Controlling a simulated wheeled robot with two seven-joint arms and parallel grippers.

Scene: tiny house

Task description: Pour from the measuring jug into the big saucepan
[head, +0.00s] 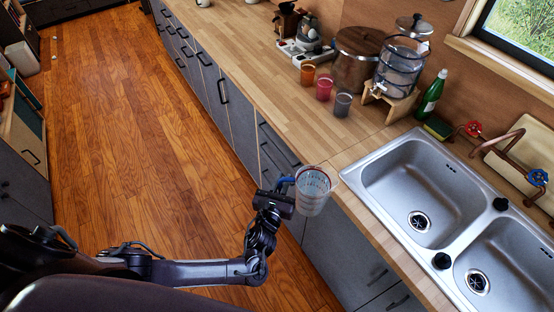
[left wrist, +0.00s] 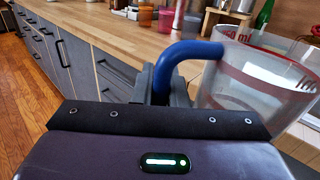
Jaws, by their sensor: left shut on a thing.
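The measuring jug (head: 313,190) is clear with red markings and a blue handle. My left gripper (head: 284,186) is shut on the handle and holds the jug about upright, in front of the counter's front edge, left of the sink. In the left wrist view the blue handle (left wrist: 188,58) runs from between the fingers to the jug (left wrist: 255,88) at the right. I cannot make out any contents in it. My right gripper is not in view.
A double sink (head: 425,195) is set in the wooden counter (head: 258,75). A glass dispenser (head: 400,68), a green bottle (head: 431,95) and orange, red and grey cups (head: 342,104) stand toward the back. The counter's front part is clear. Open wood floor (head: 130,130) lies left.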

